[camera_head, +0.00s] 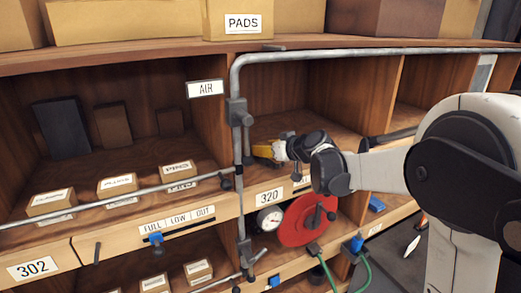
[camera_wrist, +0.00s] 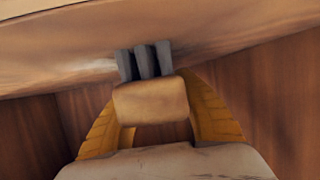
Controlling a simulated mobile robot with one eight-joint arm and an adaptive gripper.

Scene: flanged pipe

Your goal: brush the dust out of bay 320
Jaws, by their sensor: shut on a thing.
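Bay 320 (camera_head: 292,97) is the open wooden compartment above the label 320 (camera_head: 270,196), behind a grey air pipe. My gripper (camera_head: 264,151) reaches into it from the right, low down near its floor. In the wrist view my gripper's yellow fingers (camera_wrist: 161,118) are shut around a brush (camera_wrist: 151,102) with a tan block and dark grey bristles. The bristle tips are at or very near a wooden surface (camera_wrist: 60,62); I cannot tell if they touch. The surface has a paler, greyish area around the tips; I cannot make out dust for certain. The brush is not clear in the head view.
The grey pipe (camera_head: 237,150), with fittings, runs upright along the bay's left side and across its top. A red disc (camera_head: 298,228) and a gauge (camera_head: 270,218) sit below the bay. Labelled boxes (camera_head: 118,184) stand in the left bay.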

